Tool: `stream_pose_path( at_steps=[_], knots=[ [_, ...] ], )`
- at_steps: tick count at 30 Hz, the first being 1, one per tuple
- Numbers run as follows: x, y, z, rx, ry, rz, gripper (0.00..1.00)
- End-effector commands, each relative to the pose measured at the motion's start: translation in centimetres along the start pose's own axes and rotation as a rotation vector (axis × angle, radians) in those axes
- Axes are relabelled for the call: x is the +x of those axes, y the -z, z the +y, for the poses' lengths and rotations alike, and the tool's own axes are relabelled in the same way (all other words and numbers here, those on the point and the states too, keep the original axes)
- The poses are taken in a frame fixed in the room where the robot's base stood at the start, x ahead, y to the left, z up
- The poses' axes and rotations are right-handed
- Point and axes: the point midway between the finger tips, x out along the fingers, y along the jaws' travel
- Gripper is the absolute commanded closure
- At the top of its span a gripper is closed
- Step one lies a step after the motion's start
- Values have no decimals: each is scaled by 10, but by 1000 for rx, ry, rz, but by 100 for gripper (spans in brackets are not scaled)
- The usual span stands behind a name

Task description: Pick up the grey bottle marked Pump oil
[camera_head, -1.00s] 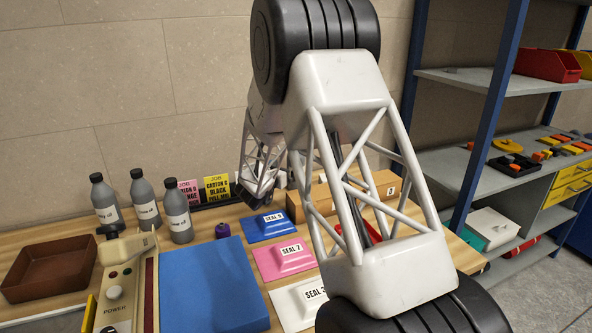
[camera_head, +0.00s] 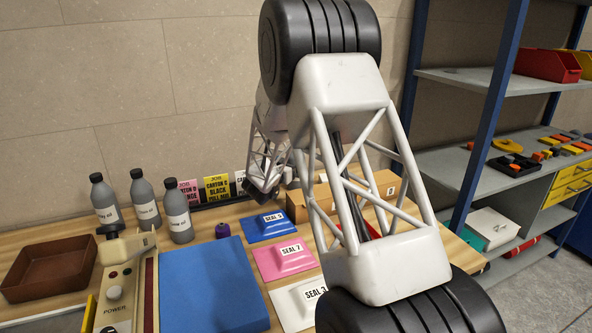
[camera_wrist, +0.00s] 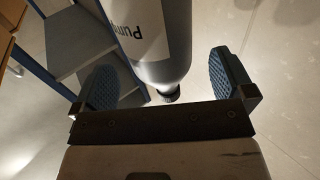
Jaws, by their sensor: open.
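A grey bottle (camera_wrist: 175,70) with a dark cap and a white label beginning "Pum" shows in the wrist view, cap towards the gripper. My gripper (camera_wrist: 163,78) is open, with one blue padded finger on each side of the bottle's cap end in the picture. I cannot tell whether either finger touches it. In the head view, three grey bottles with white labels stand at the back left: a left one (camera_head: 103,200), a middle one (camera_head: 144,203) and a right one (camera_head: 178,219). Their label text is too small to read surely. My arm covers much of the bench.
A brown tray (camera_head: 50,268), a press with a POWER panel (camera_head: 114,293) and a blue mat (camera_head: 205,285) are at front left. A purple-topped item (camera_head: 222,230) and SEAL pads (camera_head: 285,257) lie between mat and arm. Job cards (camera_head: 216,187) stand behind. Shelving (camera_head: 470,80) is right.

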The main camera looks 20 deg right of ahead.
Motion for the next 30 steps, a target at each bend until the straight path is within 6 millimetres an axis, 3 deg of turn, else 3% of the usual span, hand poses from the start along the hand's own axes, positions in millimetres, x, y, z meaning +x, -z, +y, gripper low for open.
stream_pose_path(
  at_steps=[12,30],
  knots=[
    [41,0,1,0,-1,-1,0],
    [44,1,1,0,0,0,0]
  ],
)
